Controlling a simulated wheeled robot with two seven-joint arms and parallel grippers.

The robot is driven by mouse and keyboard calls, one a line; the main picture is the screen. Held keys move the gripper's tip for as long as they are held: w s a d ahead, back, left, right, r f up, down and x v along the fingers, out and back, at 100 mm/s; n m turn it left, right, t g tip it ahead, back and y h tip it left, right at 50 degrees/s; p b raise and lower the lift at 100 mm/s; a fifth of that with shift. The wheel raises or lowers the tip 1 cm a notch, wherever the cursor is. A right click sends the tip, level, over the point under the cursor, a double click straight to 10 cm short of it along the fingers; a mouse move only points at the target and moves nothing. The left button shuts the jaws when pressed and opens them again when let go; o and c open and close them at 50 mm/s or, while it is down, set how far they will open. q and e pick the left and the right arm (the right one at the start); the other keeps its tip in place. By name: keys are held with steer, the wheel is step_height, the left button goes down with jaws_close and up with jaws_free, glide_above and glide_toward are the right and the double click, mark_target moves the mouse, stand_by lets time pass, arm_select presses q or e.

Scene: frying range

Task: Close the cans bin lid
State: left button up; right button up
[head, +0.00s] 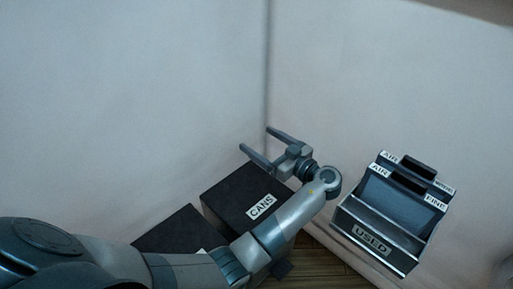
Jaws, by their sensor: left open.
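The cans bin (232,193) is a dark box with a white label reading CANS, standing at the wall corner in the lower middle of the head view. Its dark top shows, but I cannot tell whether this is the lid lying shut or the dark inside. My left gripper (256,140) is open and empty, its two fingers pointing up and left toward the wall corner. In the picture it is just above the bin's far right edge. My left arm hides the bin's lower right part. My right gripper is out of view.
A second dark bin (178,231) stands left of the cans bin, partly hidden by my arm. A metal rack (385,222) marked USED, AIR and FINE is at the right wall. Pale walls meet behind the bin. Wooden floor (318,258) shows below.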

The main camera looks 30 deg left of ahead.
arm_select(q)
steer(key=d+r+b, duration=0.1)
steer(key=d+r, duration=0.5)
steer(key=d, duration=0.3)
steer(key=shift+s+d, duration=0.3)
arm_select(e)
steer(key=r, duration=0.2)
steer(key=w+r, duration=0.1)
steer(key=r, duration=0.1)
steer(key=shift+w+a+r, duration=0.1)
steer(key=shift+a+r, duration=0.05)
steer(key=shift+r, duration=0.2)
arm_select(q)
steer(key=shift+f, duration=0.1)
